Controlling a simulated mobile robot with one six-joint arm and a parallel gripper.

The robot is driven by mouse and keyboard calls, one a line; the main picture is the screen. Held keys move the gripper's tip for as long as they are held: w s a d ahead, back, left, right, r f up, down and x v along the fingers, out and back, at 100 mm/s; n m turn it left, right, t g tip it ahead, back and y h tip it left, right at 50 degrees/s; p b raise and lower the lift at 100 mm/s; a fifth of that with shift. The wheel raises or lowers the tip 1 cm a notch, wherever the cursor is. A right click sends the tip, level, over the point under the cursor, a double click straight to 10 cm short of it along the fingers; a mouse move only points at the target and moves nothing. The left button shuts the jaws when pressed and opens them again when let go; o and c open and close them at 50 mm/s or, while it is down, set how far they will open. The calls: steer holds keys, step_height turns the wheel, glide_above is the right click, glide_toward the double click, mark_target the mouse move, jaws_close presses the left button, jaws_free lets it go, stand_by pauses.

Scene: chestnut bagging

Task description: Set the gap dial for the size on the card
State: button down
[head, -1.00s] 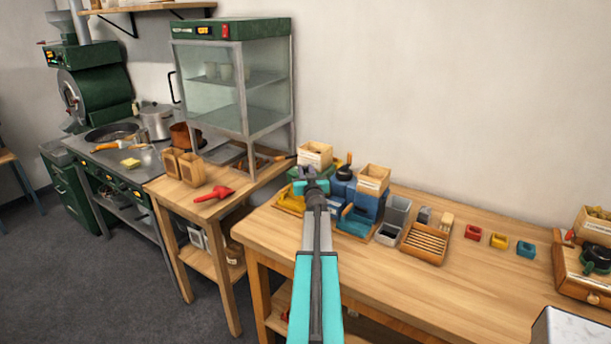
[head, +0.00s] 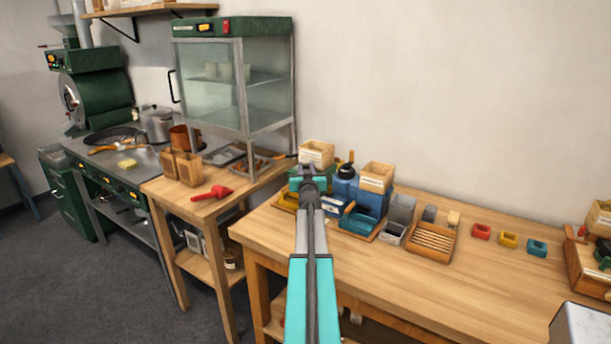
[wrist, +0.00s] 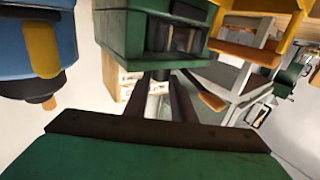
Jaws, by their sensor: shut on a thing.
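The green machine (head: 297,172) stands at the back left of the long wooden table, a light wooden box (head: 317,152) on top. My gripper (head: 308,172) is at its front and covers much of it. In the wrist view the machine's green housing (wrist: 130,38) hangs overhead, with a dark recess in its face. My two dark fingers (wrist: 167,92) reach toward it, close together. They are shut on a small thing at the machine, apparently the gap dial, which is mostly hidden. No size on a card is readable.
A blue machine (head: 344,187) with a crank stands close on the right; its blue body also shows in the wrist view (wrist: 15,55). A slatted wooden tray (head: 431,242) and small red, yellow and blue cups lie farther right. The table front is clear.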

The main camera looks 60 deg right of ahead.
steer(key=shift+s+d+f+m+g+h+b, duration=0.15)
steer(key=shift+f+m+g+h+b, duration=0.35)
steer(key=shift+b, duration=3.65)
steer(key=c, duration=2.5)
jaws_free()
steer(key=g+b, duration=0.1)
steer(key=b, duration=0.5)
steer(key=m+b, duration=0.1)
steer(key=b, duration=0.5)
steer(key=shift+w+a+f+g, duration=0.2)
steer(key=shift+w+f+g, duration=0.05)
steer(key=shift+w+g, duration=0.15)
steer(key=shift+c, duration=0.2)
steer(key=b, duration=0.3)
steer(key=m+g+b, duration=0.1)
steer(key=b, duration=0.3)
steer(key=shift+w+a+g+h, duration=0.1)
steer(key=shift+a+g+h, duration=0.1)
steer(key=shift+g+h, duration=0.15)
steer(key=shift+a+r+m+g+h+b, duration=0.15)
steer(key=shift+m+g+b, duration=0.15)
steer(key=shift+b, duration=1.05)
steer(key=shift+d+r+m+g+h+b, duration=0.1)
steer(key=shift+m+g+b, duration=0.2)
steer(key=shift+b, duration=1)
steer(key=shift+r, duration=0.1)
steer(key=o, duration=1.1)
steer(key=shift+r, duration=0.15)
steer(key=shift+c, duration=0.2)
steer(key=shift+a, duration=0.2)
